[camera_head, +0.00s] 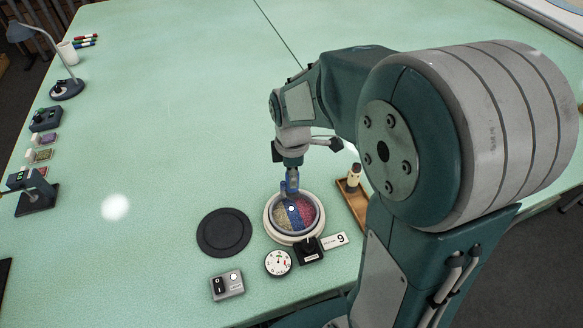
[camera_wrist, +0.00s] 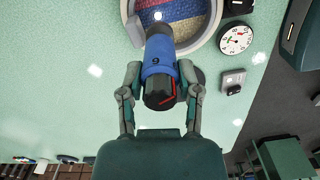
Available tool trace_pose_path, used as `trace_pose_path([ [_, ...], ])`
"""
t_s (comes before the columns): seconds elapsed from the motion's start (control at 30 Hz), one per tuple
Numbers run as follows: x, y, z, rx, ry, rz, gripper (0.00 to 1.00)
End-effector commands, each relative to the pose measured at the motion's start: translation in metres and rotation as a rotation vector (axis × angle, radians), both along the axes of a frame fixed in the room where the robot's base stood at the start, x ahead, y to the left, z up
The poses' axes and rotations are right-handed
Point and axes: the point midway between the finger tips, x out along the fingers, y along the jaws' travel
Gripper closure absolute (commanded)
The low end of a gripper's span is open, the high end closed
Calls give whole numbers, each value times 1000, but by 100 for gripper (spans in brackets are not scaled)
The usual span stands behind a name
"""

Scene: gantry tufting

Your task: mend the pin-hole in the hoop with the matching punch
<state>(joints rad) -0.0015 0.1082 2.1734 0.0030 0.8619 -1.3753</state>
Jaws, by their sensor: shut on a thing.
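The hoop (camera_head: 268,226) is a round pale-rimmed ring at the front of the table, with tan, blue and pink bands of pile inside. A small bright white dot (camera_head: 291,208) shows on the blue band; it also shows in the wrist view (camera_wrist: 157,16). My gripper (camera_wrist: 160,92) is shut on a blue punch (camera_wrist: 158,55) with a black end and a digit that looks like 6 or 9. In the head view, my gripper (camera_head: 291,177) is over the hoop's far side, punch pointing down. I cannot tell whether its tip touches the pile.
A wooden tray (camera_head: 357,207) with a cream, dark-topped punch (camera_head: 353,178) stands right of the hoop. A black disc (camera_head: 224,231), dial gauge (camera_head: 278,262), switch box (camera_head: 227,285), black block (camera_head: 309,250) and number card (camera_head: 336,241) lie nearby. The middle of the table is clear.

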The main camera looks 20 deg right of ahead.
Motion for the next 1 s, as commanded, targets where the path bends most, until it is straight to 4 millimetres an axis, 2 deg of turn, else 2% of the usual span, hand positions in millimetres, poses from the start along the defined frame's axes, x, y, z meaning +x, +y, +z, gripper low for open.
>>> trace_pose_path([
  [0.27,-3,-2,-9,1,2,40,94],
  [0.7,-2,0,-52,-2,1,39,94],
  [1.0,-2,0,-62,-2,-1,38,94],
])
